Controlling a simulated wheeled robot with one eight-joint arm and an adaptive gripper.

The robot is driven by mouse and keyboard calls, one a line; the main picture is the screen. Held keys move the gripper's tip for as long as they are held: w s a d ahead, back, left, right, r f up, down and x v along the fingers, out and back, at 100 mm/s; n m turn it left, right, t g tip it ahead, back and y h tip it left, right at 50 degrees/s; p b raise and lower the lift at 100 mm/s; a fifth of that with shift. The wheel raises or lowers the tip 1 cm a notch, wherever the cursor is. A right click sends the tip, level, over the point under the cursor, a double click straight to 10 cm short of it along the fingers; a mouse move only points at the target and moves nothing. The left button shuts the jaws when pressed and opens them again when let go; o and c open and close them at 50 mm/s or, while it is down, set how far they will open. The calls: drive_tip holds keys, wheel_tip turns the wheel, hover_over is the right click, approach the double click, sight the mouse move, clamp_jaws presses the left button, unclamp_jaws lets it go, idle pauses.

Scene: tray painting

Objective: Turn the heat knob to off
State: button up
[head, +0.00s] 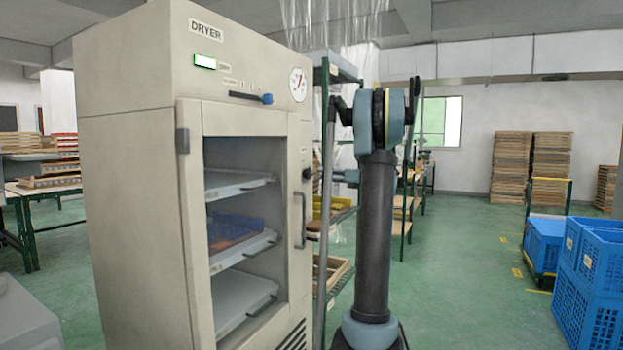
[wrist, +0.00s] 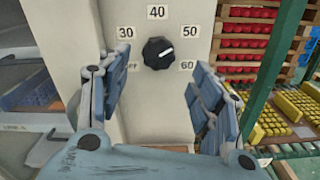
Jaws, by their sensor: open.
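The heat knob (wrist: 158,53) is a round black dial on a pale panel in the wrist view. Its white mark points right and slightly up, between the 50 and 60 labels, away from the OFF label (wrist: 133,66) at its left. My gripper (wrist: 158,92) is open, with one blue-grey finger to each side of the knob in the picture. The fingers appear apart from the knob and nothing is between them. OFF is partly covered by the left finger. In the head view, the dryer (head: 150,180) has a small dark knob (head: 307,173) on its right front post.
The dryer's closed glass door has a vertical handle (head: 297,220) below the knob. Shelving (head: 325,120) stands behind and right of the dryer, with yellow items (wrist: 290,105) and red items (wrist: 245,45). Blue crates (head: 595,270) stand at right. Green floor between is open.

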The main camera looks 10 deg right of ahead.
sight(310, 174)
drive_tip(key=x, duration=0.7)
drive_tip(key=shift+w+a, duration=0.1)
drive_tip(key=c, duration=1.1)
